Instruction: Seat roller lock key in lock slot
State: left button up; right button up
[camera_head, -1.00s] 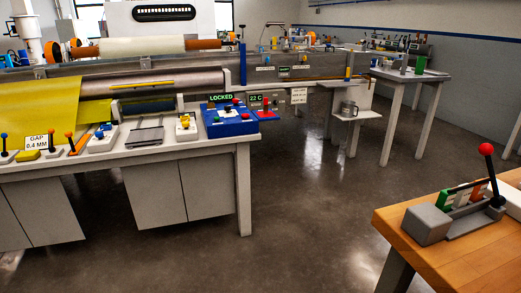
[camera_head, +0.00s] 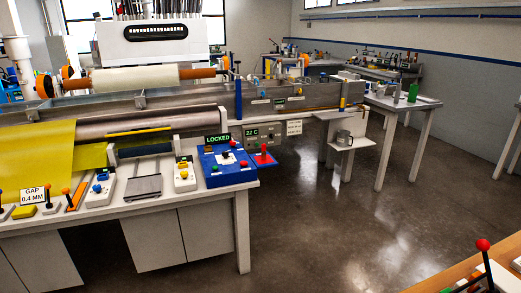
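A blue control box (camera_head: 210,177) stands at the right end of the long white bench. It carries a white panel with small red and green parts, and a display reading LOCKED (camera_head: 217,139) stands at its back edge. A small red block with a knob (camera_head: 264,158) sits just right of the box. I cannot make out the lock slot or tell which piece is the roller lock key at this size. The metal roller (camera_head: 150,127) lies behind the bench with yellow sheet at its left. Neither of my grippers is in view.
The white bench (camera_head: 150,203) has small lever and button boxes along its front. A wooden table (camera_head: 440,283) with a red-knobbed lever (camera_head: 483,245) cuts into the lower right corner. Open grey floor (camera_head: 330,230) lies between them. A small shelf holds a metal mug (camera_head: 343,138).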

aim_at(230, 171)
jog(key=i+j, duration=0.3)
jog(key=i, duration=0.2)
jog(key=i+j+z, duration=0.1)
jog(key=i+j, duration=0.15)
jog(key=i, duration=0.25)
jog(key=i+j, duration=0.35)
jog(key=i, duration=0.15)
